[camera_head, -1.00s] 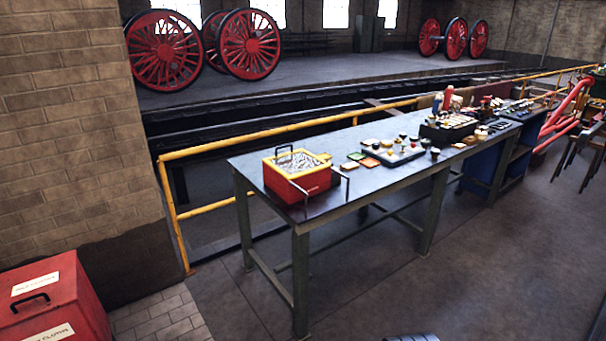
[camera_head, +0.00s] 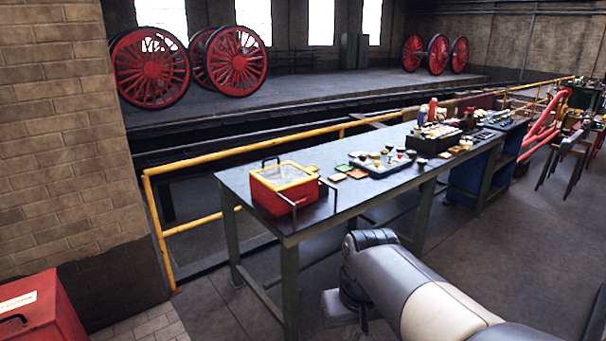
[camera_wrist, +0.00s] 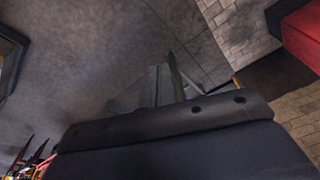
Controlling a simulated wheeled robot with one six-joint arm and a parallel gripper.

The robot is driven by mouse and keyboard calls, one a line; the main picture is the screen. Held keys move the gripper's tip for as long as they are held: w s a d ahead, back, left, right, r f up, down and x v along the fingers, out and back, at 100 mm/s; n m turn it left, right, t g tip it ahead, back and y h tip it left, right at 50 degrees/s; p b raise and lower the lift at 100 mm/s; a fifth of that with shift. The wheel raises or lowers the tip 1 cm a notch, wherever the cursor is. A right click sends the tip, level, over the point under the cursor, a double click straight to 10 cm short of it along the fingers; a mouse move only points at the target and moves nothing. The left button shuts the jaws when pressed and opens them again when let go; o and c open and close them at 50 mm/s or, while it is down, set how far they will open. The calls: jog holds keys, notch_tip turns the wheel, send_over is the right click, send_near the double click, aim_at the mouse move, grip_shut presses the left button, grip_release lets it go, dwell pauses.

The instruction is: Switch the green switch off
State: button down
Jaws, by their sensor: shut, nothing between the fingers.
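I cannot make out a green switch in either view. In the wrist view, a dark bar with small round holes, which looks like the front of my gripper (camera_wrist: 170,122), fills the lower part. It is shut and empty, apart from everything else seen. My arm reaches into the head view from the bottom right, in front of the workbench (camera_head: 318,222); my fingers do not show there. A green machine part (camera_head: 582,97) shows at the far right, too small to tell whether it bears a switch.
A red and yellow box (camera_head: 284,190) and several small parts stand on the bench. A yellow rail (camera_head: 205,222) runs behind it. A red cabinet (camera_head: 45,315) stands by the brick wall, also in the wrist view (camera_wrist: 300,35). Red pipes (camera_head: 545,125) stand right.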

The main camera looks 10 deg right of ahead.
jog(key=w+r+n+b, duration=0.1)
jog(key=w+b, duration=0.1)
jog(key=w, duration=1.4)
jog(key=shift+r, duration=0.1)
